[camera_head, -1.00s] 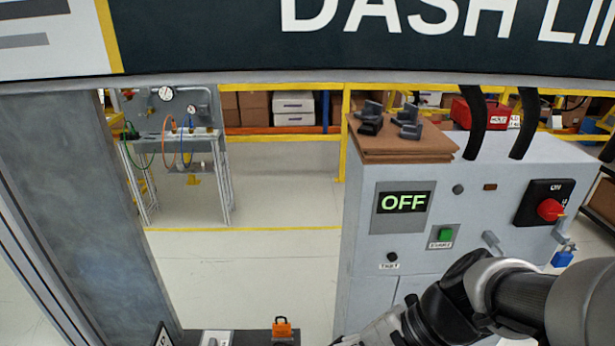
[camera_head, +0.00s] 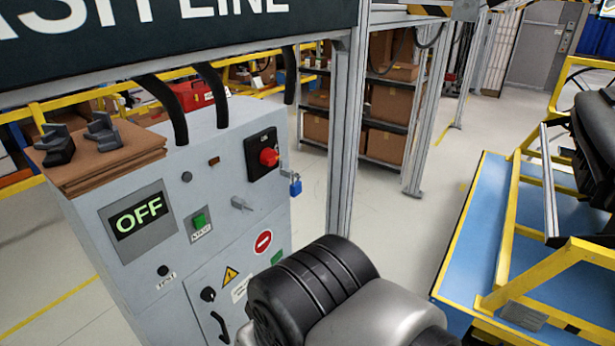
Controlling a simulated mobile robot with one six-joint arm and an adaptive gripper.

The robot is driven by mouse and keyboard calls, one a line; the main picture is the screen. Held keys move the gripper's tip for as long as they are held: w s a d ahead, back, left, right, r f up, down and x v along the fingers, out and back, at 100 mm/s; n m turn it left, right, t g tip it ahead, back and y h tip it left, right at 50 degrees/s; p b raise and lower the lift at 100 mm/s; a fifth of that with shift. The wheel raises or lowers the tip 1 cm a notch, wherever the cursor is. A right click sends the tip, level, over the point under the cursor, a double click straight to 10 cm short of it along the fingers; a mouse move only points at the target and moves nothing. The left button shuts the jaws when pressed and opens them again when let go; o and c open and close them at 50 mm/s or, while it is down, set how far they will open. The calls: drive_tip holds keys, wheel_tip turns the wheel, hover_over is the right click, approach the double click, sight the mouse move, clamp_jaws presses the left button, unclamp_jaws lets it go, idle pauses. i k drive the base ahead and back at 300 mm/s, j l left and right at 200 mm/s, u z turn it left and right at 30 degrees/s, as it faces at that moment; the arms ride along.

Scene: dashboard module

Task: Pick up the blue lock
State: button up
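The blue lock (camera_head: 295,185) is a small padlock. It hangs at the right side of the grey control cabinet (camera_head: 150,255), just below and right of the red rotary switch (camera_head: 268,157) on its black plate. A part of my arm shows at the bottom middle, in front of the cabinet's lower right. My gripper is out of the picture, so its state does not show.
A grey upright post (camera_head: 347,130) stands right of the lock. A blue platform with a yellow frame (camera_head: 480,230) is at the right. Shelves with cardboard boxes (camera_head: 385,105) stand behind. Grey floor lies open between post and platform.

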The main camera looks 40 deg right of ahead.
sight(296, 187)
drive_tip(key=z, duration=1)
drive_tip(key=i+j+z, duration=0.4)
drive_tip(key=i, duration=0.15)
drive_tip(key=i+j+z, duration=0.3)
drive_tip(key=i+z, duration=0.15)
drive_tip(key=i+j, duration=0.05)
